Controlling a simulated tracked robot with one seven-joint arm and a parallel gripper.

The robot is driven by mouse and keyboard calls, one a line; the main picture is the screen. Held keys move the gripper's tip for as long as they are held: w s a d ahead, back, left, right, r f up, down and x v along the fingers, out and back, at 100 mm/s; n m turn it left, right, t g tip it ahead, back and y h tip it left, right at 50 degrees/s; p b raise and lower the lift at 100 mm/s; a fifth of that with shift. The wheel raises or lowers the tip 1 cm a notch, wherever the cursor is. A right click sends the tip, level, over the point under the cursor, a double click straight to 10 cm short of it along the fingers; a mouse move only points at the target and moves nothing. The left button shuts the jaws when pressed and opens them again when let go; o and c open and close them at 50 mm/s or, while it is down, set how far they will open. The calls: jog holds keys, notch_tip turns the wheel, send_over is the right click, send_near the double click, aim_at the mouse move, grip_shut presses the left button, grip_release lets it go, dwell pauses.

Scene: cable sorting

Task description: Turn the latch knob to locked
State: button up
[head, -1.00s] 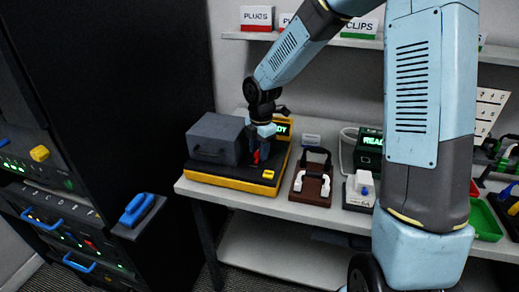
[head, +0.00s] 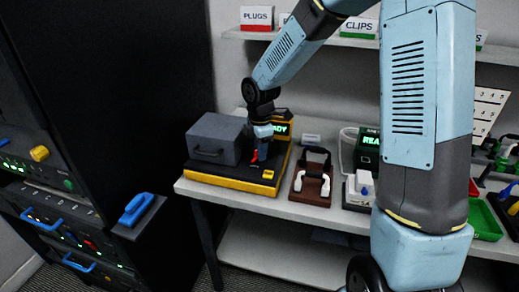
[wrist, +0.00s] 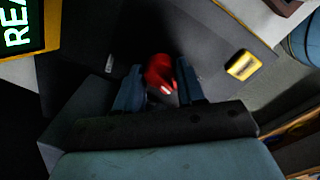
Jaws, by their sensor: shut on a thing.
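The red latch knob (head: 256,155) stands on the black top of a yellow-edged station, right of a grey box. In the wrist view the red knob (wrist: 159,72) sits between my two blue fingers, with a small white mark on it. My gripper (head: 262,150) points down at the station and is shut on the knob; it also shows in the wrist view (wrist: 160,90). The knob's lower part is hidden by my gripper, and I cannot read any locked mark.
The grey box (head: 214,138) with a handle stands close on the left. A green lit READY sign (head: 282,130) is behind. A yellow button (head: 268,174) is at the station's front right corner.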

jog(key=m, duration=0.5)
jog(key=shift+a+m, duration=0.1)
jog(key=shift+m, duration=0.2)
jog(key=m, duration=0.5)
jog(key=shift+m+h, duration=0.3)
jog(key=shift+m, duration=0.1)
jog(key=o, duration=1)
jog(key=r, duration=1.3)
jog(key=shift+s+a+r, duration=0.3)
